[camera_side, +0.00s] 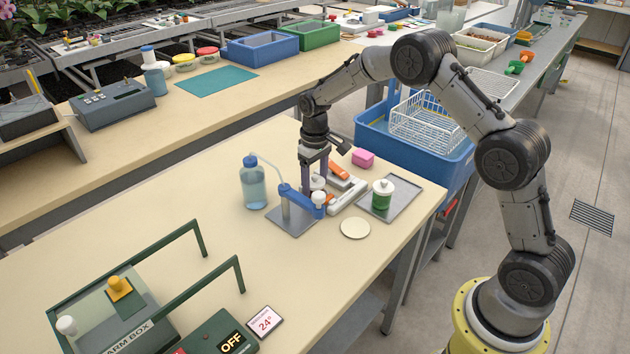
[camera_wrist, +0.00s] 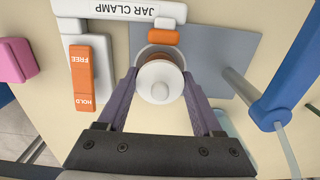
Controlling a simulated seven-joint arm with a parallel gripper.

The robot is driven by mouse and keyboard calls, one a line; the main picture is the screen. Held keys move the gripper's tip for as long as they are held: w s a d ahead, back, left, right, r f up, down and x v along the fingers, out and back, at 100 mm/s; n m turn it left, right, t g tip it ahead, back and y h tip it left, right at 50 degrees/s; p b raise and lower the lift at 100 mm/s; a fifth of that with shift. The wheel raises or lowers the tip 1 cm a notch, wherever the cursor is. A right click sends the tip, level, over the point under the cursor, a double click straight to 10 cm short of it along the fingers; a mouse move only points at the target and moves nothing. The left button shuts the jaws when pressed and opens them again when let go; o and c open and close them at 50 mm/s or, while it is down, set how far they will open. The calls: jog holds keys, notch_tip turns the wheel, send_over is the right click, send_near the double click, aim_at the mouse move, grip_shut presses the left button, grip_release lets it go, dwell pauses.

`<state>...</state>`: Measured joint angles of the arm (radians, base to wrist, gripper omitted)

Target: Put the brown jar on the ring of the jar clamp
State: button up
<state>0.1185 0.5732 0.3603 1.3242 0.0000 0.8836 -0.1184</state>
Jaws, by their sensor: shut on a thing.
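The brown jar (camera_wrist: 178,58) shows mostly as its white knobbed lid, with a sliver of brown at the lid's edge. My gripper (camera_wrist: 162,82) is shut on it, one purple finger on each side. The jar clamp (camera_wrist: 120,9) is white, with an orange pad and a pale ring (camera_wrist: 148,50) just behind the jar; I cannot tell whether the jar rests on the ring.
The clamp's orange lever (camera_wrist: 82,77) reads FREE and HOLD. A blue pump dispenser (camera_side: 296,195) with a bottle (camera_side: 252,187) stands close left. A green jar (camera_side: 382,199) sits on a tray (camera_side: 407,193) at right. A pink block (camera_side: 363,158) lies behind; a cream disc (camera_side: 355,228) lies in front.

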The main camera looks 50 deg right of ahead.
jog(key=o, duration=1.5)
jog(key=shift+r, duration=0.1)
jog(key=s+a+r+t, duration=0.1)
jog(key=s+r, duration=0.1)
jog(key=r, duration=0.7)
jog(key=s+a+r, duration=0.1)
jog(key=s+r, duration=0.2)
jog(key=r, duration=0.6)
jog(key=s+a+r+t, duration=0.2)
jog(key=s+r, duration=0.4)
jog(key=s, duration=0.4)
jog(key=shift+s+a+f+t, duration=0.35)
jog(key=shift+s+f+t, duration=0.15)
jog(key=shift+s, duration=2.7)
jog(key=shift+s+a+f+t, duration=0.35)
jog(key=shift+s+f, duration=0.15)
jog(key=shift+s, duration=2.65)
jog(key=shift+s+a+f+t, duration=0.3)
jog(key=shift+s+f+t, duration=0.2)
jog(key=shift+s, duration=2.7)
